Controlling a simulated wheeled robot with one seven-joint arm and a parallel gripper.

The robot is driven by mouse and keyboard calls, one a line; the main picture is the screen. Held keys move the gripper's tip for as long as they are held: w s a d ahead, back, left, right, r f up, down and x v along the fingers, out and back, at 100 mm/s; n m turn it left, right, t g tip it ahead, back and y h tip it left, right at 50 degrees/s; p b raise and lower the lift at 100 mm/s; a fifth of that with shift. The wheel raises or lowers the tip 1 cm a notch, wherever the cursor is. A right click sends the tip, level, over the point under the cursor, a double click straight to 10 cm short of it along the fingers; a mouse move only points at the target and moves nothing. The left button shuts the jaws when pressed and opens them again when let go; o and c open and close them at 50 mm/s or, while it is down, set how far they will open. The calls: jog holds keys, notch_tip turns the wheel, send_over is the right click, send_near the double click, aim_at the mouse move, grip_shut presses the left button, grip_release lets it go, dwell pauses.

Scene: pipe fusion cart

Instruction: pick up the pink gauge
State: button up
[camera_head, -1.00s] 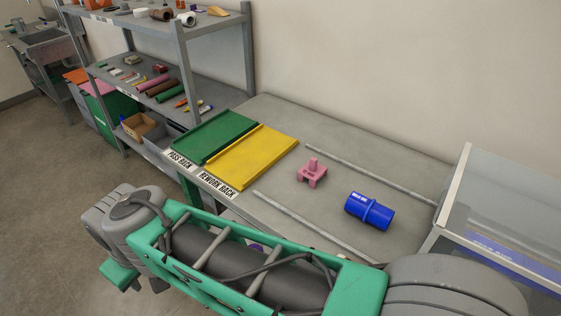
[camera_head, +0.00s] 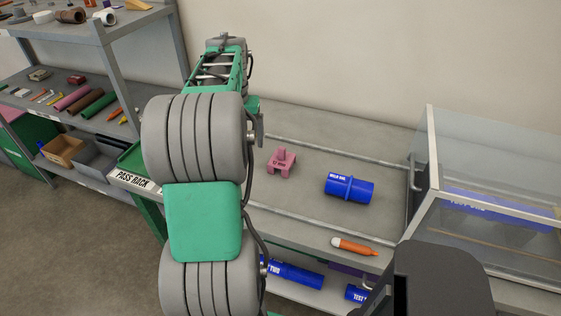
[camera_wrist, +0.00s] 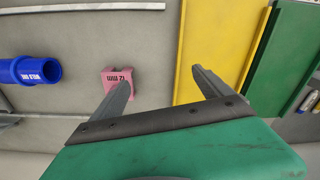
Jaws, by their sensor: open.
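The pink gauge (camera_head: 282,162) stands on the grey bench top between two metal rails, left of a blue pipe coupling (camera_head: 349,188). In the wrist view the pink gauge (camera_wrist: 118,82) shows dark lettering that appears to read 12 mm. My gripper (camera_wrist: 162,82) is open, its two fingers spread with nothing between them. My gripper is hidden behind my arm in the head view.
The yellow rack (camera_wrist: 208,45) and green rack (camera_wrist: 285,60) lie right of the gauge in the wrist view. An orange marker (camera_head: 354,246) lies near the bench's front edge. A clear-sided case (camera_head: 490,190) stands at the right. Shelves (camera_head: 85,75) stand at the left.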

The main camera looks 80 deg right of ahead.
aim_at(282, 159)
jog(key=s+d+f+m, duration=0.1)
jog(key=s+d, duration=0.1)
jog(key=s, duration=0.1)
jog(key=s+d+m, duration=0.1)
jog(key=s, duration=0.3)
jog(key=s+d+f, duration=0.1)
jog(key=s+d, duration=0.1)
jog(key=s, duration=0.1)
jog(key=shift+s+d+f+m, duration=0.3)
jog(key=shift+s+d+m, duration=0.05)
jog(key=shift+m, duration=0.05)
notch_tip(282, 159, down, 7)
jog(key=shift+w+f+p, duration=0.1)
jog(key=shift+p, duration=0.45)
jog(key=c, duration=1.5)
